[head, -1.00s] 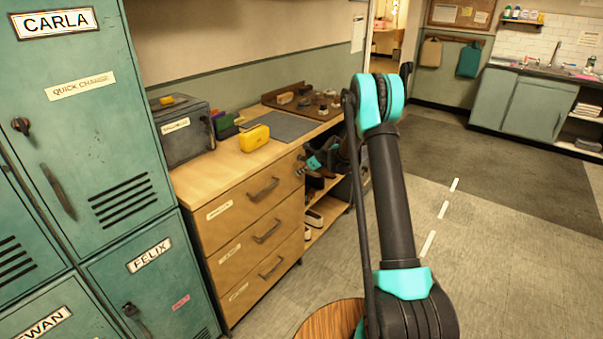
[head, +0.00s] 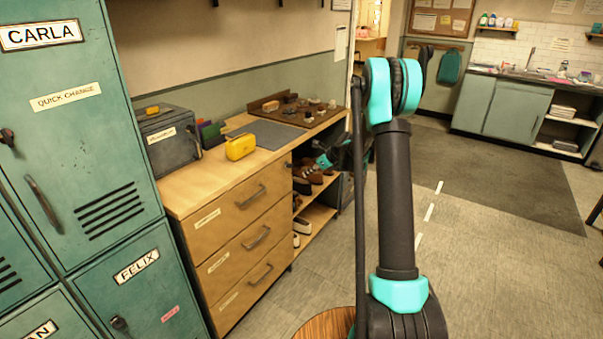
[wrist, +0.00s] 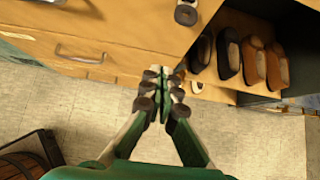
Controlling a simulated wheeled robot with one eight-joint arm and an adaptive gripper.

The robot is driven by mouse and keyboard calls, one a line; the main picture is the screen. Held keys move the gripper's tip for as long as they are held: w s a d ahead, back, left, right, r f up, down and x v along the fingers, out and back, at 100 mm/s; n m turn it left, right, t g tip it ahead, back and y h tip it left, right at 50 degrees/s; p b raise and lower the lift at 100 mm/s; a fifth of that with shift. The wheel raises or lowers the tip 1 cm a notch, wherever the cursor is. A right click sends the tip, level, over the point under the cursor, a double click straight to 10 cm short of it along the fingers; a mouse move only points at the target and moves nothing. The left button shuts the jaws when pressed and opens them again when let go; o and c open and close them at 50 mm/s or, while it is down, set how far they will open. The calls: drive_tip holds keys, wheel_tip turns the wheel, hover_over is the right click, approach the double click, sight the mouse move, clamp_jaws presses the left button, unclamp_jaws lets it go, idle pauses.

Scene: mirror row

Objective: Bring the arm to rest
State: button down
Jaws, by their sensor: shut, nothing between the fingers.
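My arm (head: 395,200) rises in the middle of the head view, black with turquoise joints, and bends away from me at its top. My gripper (wrist: 162,78) shows in the wrist view with its fingertips together and nothing between them. It hangs in front of the wooden drawer unit and its open shoe shelves, above the tiled floor.
A wooden drawer unit (head: 225,229) stands left of my arm, with shoes (wrist: 252,62) on its open shelves. A yellow case (head: 240,147) and a dark box (head: 168,138) stand on its top. Green lockers (head: 85,120) fill the left. The floor (head: 480,270) at right is open.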

drive_tip(key=s+d+r+n+g+h, duration=0.1)
drive_tip(key=s+d+r+n+h, duration=0.15)
drive_tip(key=s+n, duration=0.7)
drive_tip(key=s+d+r+n+h, duration=0.1)
drive_tip(key=s+r+n, duration=0.3)
drive_tip(key=s, duration=1)
drive_tip(key=s+d+f+n+h, duration=0.1)
drive_tip(key=s+d+f+n, duration=0.1)
drive_tip(key=s+n, duration=0.4)
drive_tip(key=s+d+f+n+h, duration=0.2)
drive_tip(key=s+n, duration=0.4)
drive_tip(key=s, duration=1.1)
drive_tip(key=shift+s+d+f, duration=0.25)
drive_tip(key=shift+d+f, duration=0.2)
drive_tip(key=shift+d, duration=0.4)
drive_tip(key=c, duration=2.2)
unclamp_jaws()
drive_tip(key=shift+h, duration=0.25)
